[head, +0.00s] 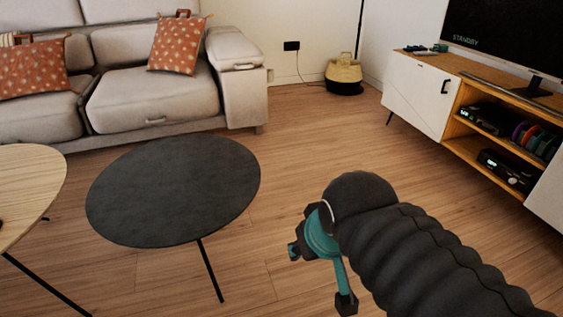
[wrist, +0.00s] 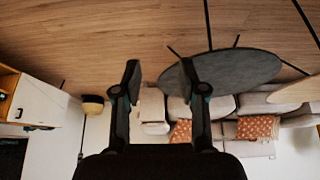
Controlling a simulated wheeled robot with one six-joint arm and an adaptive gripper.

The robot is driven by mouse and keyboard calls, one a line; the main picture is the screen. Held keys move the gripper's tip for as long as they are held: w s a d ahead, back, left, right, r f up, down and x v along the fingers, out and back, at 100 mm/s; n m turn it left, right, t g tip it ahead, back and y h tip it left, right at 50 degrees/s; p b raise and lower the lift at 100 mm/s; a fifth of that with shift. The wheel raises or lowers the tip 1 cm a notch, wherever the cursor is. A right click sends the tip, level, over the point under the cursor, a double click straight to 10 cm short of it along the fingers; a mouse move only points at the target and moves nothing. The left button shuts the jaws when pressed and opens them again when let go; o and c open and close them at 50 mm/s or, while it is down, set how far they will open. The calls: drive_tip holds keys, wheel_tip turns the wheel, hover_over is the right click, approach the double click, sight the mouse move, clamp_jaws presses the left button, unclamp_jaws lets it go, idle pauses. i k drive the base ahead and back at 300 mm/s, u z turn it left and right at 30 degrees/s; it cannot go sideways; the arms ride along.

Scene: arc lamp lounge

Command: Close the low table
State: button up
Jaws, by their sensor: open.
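A low wooden media console (head: 470,143) stands at the right of the head view. It has a white front panel (head: 418,92) with a black handle (head: 445,87) on its left and open shelves in the middle. The panel looks about flush; I cannot tell if it is slightly ajar. Another white panel (head: 549,200) is cut off at the right edge. In the upside-down wrist view the console's white panel (wrist: 38,103) shows at the left. My gripper (head: 318,277) is open and empty, above the floor between the dark round table and the console. Its fingers show in the wrist view (wrist: 160,74).
A dark oval coffee table (head: 175,190) and a pale wooden table (head: 30,185) stand at the left, before a grey sofa (head: 150,98). A basket (head: 344,76) sits by the wall. Floor before the console is clear.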

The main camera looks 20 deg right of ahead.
sight(179, 189)
drive_tip(key=z, duration=0.1)
drive_tip(key=i, duration=0.95)
drive_tip(key=u, duration=0.15)
